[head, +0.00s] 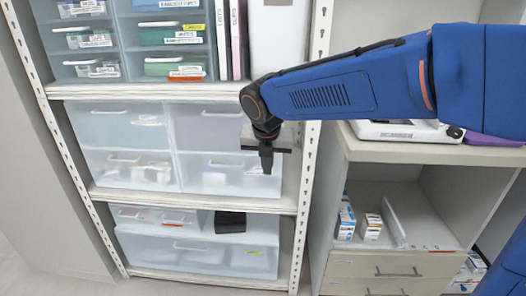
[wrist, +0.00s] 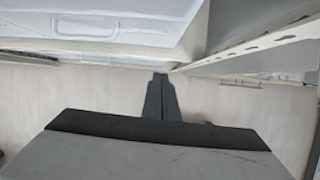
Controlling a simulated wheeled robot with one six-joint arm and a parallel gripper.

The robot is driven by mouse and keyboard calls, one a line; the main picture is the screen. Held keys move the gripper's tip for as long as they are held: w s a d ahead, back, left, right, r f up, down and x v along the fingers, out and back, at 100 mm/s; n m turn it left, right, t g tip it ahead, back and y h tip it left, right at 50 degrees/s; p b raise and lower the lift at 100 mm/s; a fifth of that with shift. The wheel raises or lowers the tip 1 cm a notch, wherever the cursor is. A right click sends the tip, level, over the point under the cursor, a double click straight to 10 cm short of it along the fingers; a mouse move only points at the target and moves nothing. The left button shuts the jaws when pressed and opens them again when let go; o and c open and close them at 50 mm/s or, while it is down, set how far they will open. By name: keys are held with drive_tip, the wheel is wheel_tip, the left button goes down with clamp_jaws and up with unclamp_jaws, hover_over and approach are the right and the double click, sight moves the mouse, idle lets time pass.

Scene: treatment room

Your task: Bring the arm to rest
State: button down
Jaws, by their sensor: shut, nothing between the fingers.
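My gripper (head: 266,160) hangs from the end of my blue arm in the head view, pointing down in front of the shelving rack. Its fingers are together and empty. In the wrist view the dark fingers of my gripper (wrist: 160,98) meet at the picture's middle, with no object between them. My arm reaches in from the right edge of the head view and is raised across the rack and the cabinet.
The metal rack (head: 300,196) holds clear drawer boxes (head: 120,123) on several shelves. A black box (head: 230,221) sits on the lower shelf. To the right stands a cabinet (head: 400,270) with small cartons (head: 371,227) in its open bay. Pale floor shows at the bottom left.

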drive_tip(key=s+d+m, duration=0.6)
drive_tip(key=d+m, duration=0.3)
drive_tip(key=s+d+m, duration=0.7)
drive_tip(key=d+m, duration=0.1)
drive_tip(key=d, duration=0.2)
drive_tip(key=s+d+f+m, duration=0.2)
drive_tip(key=s+d+m, duration=0.1)
drive_tip(key=s+m, duration=0.3)
drive_tip(key=s+d+f+m, duration=0.3)
drive_tip(key=s+m, duration=0.4)
drive_tip(key=m, duration=0.4)
drive_tip(key=shift+s+d+f, duration=0.25)
drive_tip(key=shift+d+f, duration=0.05)
drive_tip(key=shift+d, duration=0.35)
drive_tip(key=shift+d, duration=0.1)
